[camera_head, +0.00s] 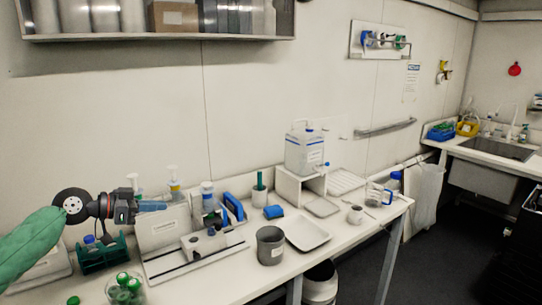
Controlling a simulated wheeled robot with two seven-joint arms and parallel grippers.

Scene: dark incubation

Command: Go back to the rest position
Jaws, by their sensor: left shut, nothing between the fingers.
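My left gripper (152,206) comes in from the left on an arm with a green sleeve. It is shut and empty, pointing right, in front of the back of the bench. The white bench (225,285) runs along the wall below it. Some bottles and a pale tilted panel (162,230) are partly hidden behind the gripper and arm. My right gripper is not in view.
A green rack (104,256) and a jar of green-capped tubes (125,289) are below the gripper. A grey cup (270,246), a white tray (307,233) and a white carboy (304,152) stand farther right. A shelf (160,37) hangs above.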

